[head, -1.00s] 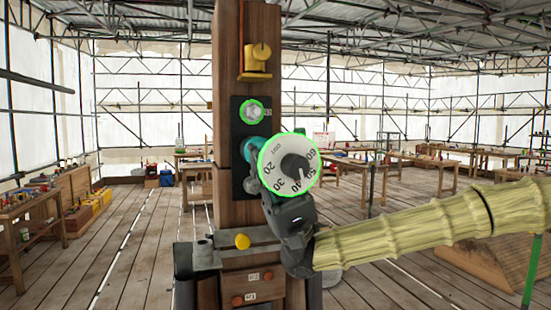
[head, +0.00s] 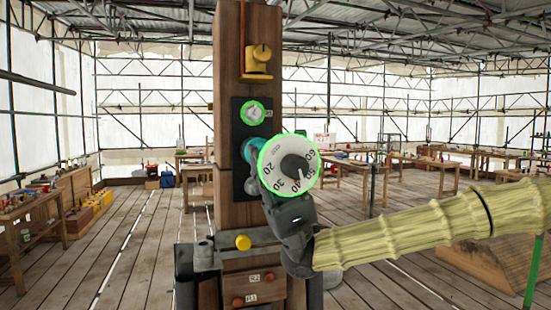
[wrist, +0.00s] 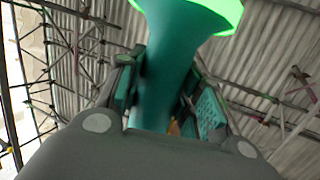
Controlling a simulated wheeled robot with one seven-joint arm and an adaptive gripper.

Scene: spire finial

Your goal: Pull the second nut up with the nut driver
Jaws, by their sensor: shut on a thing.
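The nut driver is a teal tool with a white round dial (head: 287,165) marked 20 to 60 and outlined in green. Its teal body (head: 247,150) points at the dark plate on the wooden post. My gripper (head: 265,182) is shut on the driver just below and beside the dial. The wrist view shows the teal driver body (wrist: 165,75) between my fingers, flaring upward to a green-edged rim. A pale hex nut (head: 253,112), ringed in green, sits on the plate (head: 238,125) above the driver. Whatever is at the driver's tip is hidden.
The wooden post (head: 238,60) stands upright with a brass fitting (head: 258,65) above the plate. A grey ledge with a yellow knob (head: 243,242) lies below.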

